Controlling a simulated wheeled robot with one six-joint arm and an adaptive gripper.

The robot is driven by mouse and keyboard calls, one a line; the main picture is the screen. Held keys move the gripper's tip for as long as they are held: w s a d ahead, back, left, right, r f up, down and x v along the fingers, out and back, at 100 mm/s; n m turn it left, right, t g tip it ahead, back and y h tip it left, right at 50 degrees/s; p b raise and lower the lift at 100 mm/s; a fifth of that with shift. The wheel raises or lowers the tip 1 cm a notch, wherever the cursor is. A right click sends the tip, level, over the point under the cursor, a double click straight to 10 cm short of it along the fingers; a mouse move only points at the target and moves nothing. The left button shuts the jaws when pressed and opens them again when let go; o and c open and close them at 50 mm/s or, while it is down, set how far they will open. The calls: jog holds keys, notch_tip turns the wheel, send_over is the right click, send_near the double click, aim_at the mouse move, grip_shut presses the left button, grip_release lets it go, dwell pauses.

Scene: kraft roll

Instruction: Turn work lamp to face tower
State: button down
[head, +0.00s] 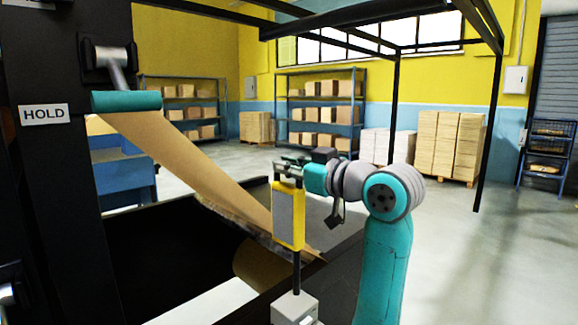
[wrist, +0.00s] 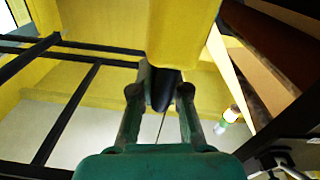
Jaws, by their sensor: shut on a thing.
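The work lamp (head: 289,215) is a yellow box with a grey front panel, upright on a thin black post in the middle of the head view. Its grey panel faces towards the head camera. My gripper (head: 288,170) is at the lamp's top. In the wrist view, my gripper (wrist: 160,95) has its two fingers closed on a dark piece (wrist: 160,88) beside the yellow lamp housing (wrist: 182,30). The part between the fingers is mostly hidden in the head view. A tall black tower (head: 55,190) with a HOLD sign stands at the left.
A brown kraft paper web (head: 185,165) slopes from a teal roller (head: 126,101) down to a dark machine frame behind the lamp. A light grey block (head: 294,307) holds the lamp post. Shelves and box stacks (head: 450,145) stand far back. Floor at the right is clear.

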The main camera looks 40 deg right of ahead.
dwell(0.3)
jog(key=c, duration=1.2)
grip_release()
jog(key=s, duration=1.2)
jog(key=shift+d, duration=0.1)
